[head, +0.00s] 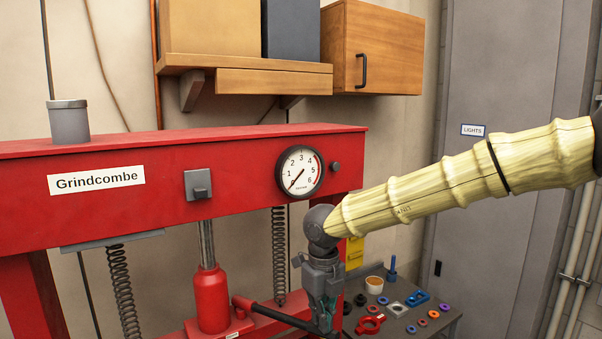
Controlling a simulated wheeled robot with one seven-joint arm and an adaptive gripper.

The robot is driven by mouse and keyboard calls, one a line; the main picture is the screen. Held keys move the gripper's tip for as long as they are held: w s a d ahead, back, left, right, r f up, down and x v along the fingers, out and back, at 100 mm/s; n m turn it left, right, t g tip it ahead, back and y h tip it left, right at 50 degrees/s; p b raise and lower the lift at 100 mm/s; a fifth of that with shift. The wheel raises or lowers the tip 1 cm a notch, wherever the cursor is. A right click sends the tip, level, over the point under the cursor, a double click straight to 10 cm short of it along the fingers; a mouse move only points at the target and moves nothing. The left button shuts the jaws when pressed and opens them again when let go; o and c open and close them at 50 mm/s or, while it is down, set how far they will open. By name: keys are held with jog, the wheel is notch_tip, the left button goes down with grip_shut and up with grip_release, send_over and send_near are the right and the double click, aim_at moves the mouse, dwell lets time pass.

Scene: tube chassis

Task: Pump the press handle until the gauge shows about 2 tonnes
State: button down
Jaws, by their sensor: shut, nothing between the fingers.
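A red press frame (135,203) labelled Grindcombe carries a round gauge (299,172) on its top beam. The gauge needle points to the lower left, below the 1, at about zero. A red bottle jack (211,300) stands under the beam, with its grey ram (207,245) reaching up. The dark pump handle (280,317) slopes down to the right from a red socket at the jack. My gripper (324,324) points down at the handle's right-hand part, shut and empty. It hides part of the handle there; whether they touch I cannot tell.
A grey bench (437,328) with washers, a small tub (374,284) and other small parts lies right of my gripper. Coil springs (279,250) hang under the beam. A wooden shelf and cupboard (380,50) are above. A grey door (505,200) stands behind.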

notch_tip(320, 180, down, 10)
jog(key=b, duration=0.2)
dwell(6.1)
notch_tip(320, 180, up, 6)
jog(key=p, duration=0.5)
jog(key=shift+r, duration=4.25)
